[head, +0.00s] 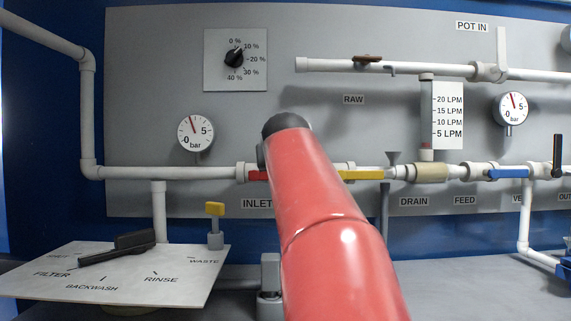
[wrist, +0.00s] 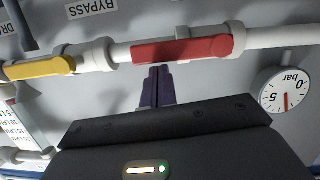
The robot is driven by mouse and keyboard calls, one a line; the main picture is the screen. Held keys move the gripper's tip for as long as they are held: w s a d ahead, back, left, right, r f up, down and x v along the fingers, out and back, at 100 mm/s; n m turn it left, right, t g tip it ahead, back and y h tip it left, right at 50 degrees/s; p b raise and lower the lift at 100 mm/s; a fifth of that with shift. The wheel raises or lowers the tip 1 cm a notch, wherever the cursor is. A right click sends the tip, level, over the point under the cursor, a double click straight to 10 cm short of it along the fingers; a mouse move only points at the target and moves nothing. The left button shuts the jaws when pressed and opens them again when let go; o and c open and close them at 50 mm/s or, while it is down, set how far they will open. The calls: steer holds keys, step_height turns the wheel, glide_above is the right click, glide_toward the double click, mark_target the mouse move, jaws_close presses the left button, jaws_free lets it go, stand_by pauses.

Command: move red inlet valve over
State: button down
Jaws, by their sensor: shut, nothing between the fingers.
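The red inlet valve handle (wrist: 182,48) lies along the white pipe in the wrist view, its long side parallel to the pipe. In the head view only its left end (head: 257,176) shows, above the INLET label; my red arm hides the rest. My gripper (wrist: 158,72) is shut and empty. Its dark purple fingertips are at the picture-lower edge of the red handle, left of its middle. I cannot tell whether they touch it. In the head view the fingers are hidden behind my arm.
A yellow handle (head: 362,175) sits on the same pipe, right of my arm; it also shows in the wrist view (wrist: 27,68). A pressure gauge (head: 196,133) is above the pipe on the left. A filter plate with a black lever (head: 115,248) stands at lower left.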

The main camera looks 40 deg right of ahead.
steer(key=s+a+r+p, duration=0.2)
steer(key=s+a+r, duration=0.3)
steer(key=s, duration=0.3)
steer(key=shift+a+r, duration=0.25)
steer(key=shift+r, duration=0.45)
